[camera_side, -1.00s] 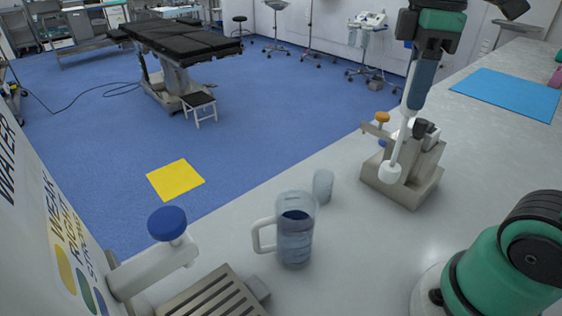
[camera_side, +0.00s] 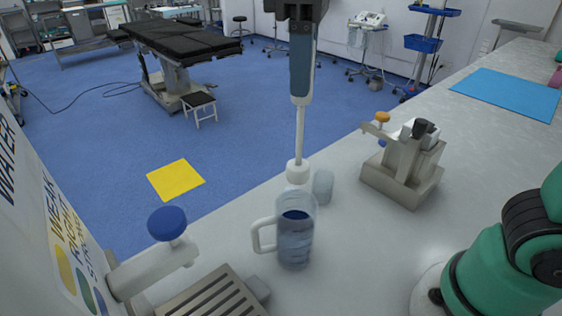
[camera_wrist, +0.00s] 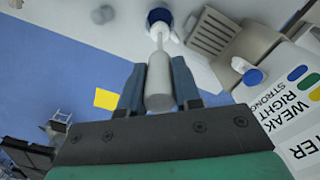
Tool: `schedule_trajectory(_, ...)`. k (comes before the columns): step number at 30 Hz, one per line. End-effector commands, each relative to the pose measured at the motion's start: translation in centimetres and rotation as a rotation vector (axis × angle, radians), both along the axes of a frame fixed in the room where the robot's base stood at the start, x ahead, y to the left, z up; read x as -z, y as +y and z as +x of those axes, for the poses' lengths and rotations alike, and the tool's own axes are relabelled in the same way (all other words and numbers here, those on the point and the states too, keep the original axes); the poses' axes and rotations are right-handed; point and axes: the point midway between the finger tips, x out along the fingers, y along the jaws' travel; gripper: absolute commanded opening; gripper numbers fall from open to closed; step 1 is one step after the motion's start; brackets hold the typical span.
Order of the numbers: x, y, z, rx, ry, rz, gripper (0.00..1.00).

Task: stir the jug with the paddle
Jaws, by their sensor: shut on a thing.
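The clear jug (camera_side: 295,240), with a white handle on its left side and dark blue liquid inside, stands upright on the grey counter. In the wrist view the jug (camera_wrist: 160,16) shows as a dark blue round at the top. My gripper (camera_side: 302,92) is shut on the white paddle (camera_side: 299,135) and holds it nearly upright, head down. The paddle head is just above the jug's mouth in the side view; the exact gap cannot be told. In the wrist view the paddle's thick handle (camera_wrist: 159,82) sits between the fingers of my gripper (camera_wrist: 158,66).
A small clear cup (camera_side: 323,187) stands close behind the jug. A beige stand (camera_side: 405,170) with a black top is to the right. A slatted drip tray (camera_side: 212,295) and a white tap with a blue knob (camera_side: 167,223) are at the left.

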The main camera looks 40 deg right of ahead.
Motion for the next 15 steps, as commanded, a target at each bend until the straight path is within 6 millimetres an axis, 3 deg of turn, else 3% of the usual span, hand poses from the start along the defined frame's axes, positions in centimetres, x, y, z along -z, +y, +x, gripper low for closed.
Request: schedule_trajectory(15,4.1,0.0,0.0,0.001,0.000,0.000,0.00)
